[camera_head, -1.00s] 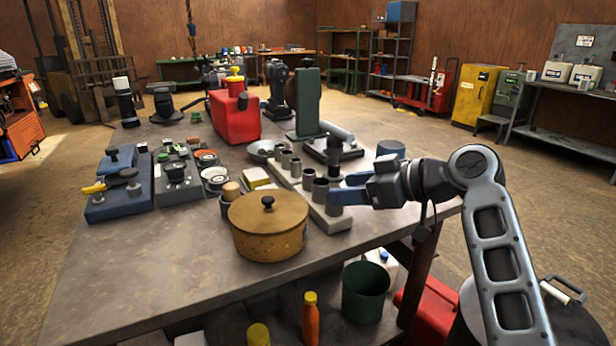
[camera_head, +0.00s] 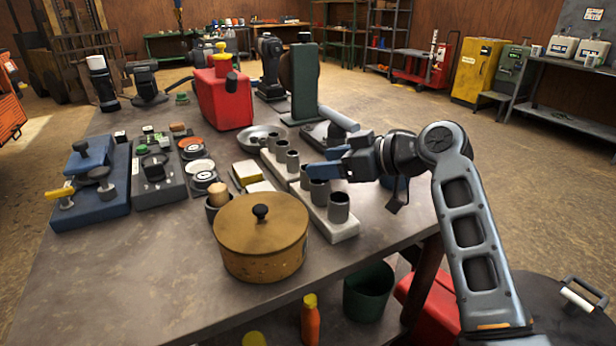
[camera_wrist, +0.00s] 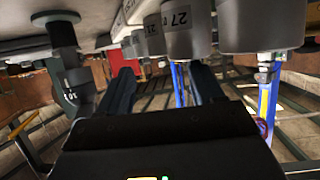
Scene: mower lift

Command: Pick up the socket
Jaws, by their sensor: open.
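Several grey cylindrical sockets stand upright in a row on a pale rail (camera_head: 345,232) on the bench. The nearest socket (camera_head: 339,207) stands clear at the rail's front end. My gripper (camera_head: 318,170), with blue fingers, is open beside the sockets behind it, close to a middle socket (camera_head: 319,193) and partly covering it. The wrist view is upside down. There my gripper (camera_wrist: 160,72) has its two dark fingers spread, and a socket marked 27 (camera_wrist: 188,32) is near the right finger. Another socket (camera_wrist: 262,25) is farther right. I cannot tell whether any finger touches a socket.
A tan lidded pot (camera_head: 262,240) stands just left of the rail. A red can (camera_head: 222,97) and green upright plate (camera_head: 304,85) stand farther back. The bench's front left is clear.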

